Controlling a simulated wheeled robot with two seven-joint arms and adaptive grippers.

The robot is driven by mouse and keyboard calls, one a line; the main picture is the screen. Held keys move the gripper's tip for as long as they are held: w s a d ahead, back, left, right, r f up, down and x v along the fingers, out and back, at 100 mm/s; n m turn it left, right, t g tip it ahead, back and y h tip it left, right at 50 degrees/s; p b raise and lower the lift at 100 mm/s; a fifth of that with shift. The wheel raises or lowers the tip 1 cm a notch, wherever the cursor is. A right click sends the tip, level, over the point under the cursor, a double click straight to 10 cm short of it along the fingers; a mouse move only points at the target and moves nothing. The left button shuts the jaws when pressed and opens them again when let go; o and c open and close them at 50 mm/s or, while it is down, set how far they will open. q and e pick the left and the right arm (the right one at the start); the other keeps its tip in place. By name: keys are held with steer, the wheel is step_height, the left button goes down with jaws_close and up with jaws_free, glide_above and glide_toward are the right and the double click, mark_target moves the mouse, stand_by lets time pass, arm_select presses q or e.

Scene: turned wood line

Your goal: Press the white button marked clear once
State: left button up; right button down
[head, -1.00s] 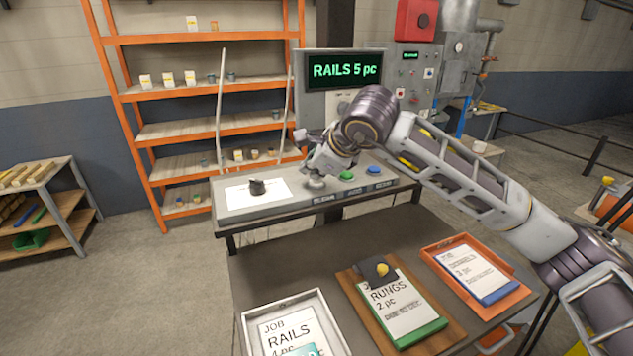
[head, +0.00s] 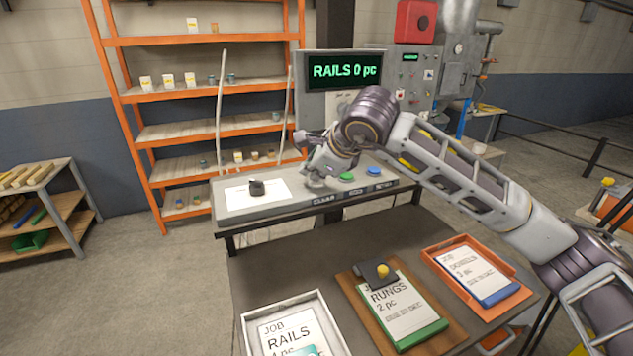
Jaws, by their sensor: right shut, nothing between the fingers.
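The grey control panel (head: 240,210) stands behind the dark table, with a label reading CLEAR on its front edge. My right gripper (head: 318,186) is shut and empty, pointing down at the panel just above that label. It hides the white button, so I cannot tell whether the two are touching. The green button (head: 347,176) and the blue button (head: 374,171) show to the right of the gripper. The display (head: 344,71) above the panel reads RAILS 0 pc. My left gripper is not in view.
A black knob (head: 257,187) sits on a white plate at the panel's left. On the table are a white RAILS tray (head: 253,333), a wooden RUNGS board (head: 351,283) and an orange tray (head: 516,272). Orange shelving (head: 125,98) stands behind.

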mark_target(313, 183)
steer(key=shift+r, duration=0.75)
steer(key=shift+r, duration=0.15)
steer(key=shift+r+p, duration=1)
steer(key=shift+r, duration=1.35)
